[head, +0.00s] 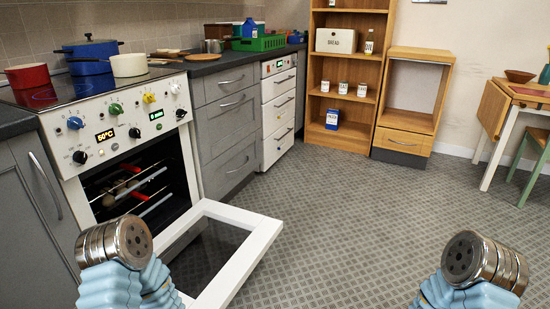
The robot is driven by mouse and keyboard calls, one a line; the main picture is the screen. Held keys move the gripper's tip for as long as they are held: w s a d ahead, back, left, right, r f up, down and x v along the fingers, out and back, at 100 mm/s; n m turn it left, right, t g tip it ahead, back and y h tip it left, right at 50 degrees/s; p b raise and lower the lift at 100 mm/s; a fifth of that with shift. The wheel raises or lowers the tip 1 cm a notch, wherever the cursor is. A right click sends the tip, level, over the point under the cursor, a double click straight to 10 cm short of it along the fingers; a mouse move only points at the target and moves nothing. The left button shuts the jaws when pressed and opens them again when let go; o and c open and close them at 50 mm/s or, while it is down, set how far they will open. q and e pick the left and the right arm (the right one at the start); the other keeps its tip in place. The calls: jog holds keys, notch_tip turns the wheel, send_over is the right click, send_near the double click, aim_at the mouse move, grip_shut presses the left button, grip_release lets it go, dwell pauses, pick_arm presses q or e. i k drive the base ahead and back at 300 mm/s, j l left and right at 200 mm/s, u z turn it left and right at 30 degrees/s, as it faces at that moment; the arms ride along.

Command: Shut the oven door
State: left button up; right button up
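The oven (115,145) stands at the left, white, with a knob panel and lit displays. Its door (262,236) hangs open, folded down and out toward the floor, a white frame around a dark glass pane. The oven's inside (140,185) is exposed, with racks and some reddish and pale items. Ends of my two arms show at the bottom, the left one in front of the door's near part, the right one over the floor at the right. No gripper fingers show on either arm. I cannot see any contact with the door.
A red pot (28,76), a blue pot (90,55) and a white pot (129,65) stand on the hob. Grey drawers (226,130) adjoin the oven. Bookshelf (345,75) and wooden cabinet (412,105) stand behind, a table (515,105) at right. The middle floor is clear.

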aim_at(221, 291)
jog(key=u, duration=1.35)
jog(key=l+u, duration=0.1)
jog(key=l, duration=0.4)
jog(key=k+l+u, duration=0.1)
jog(key=l, duration=0.4)
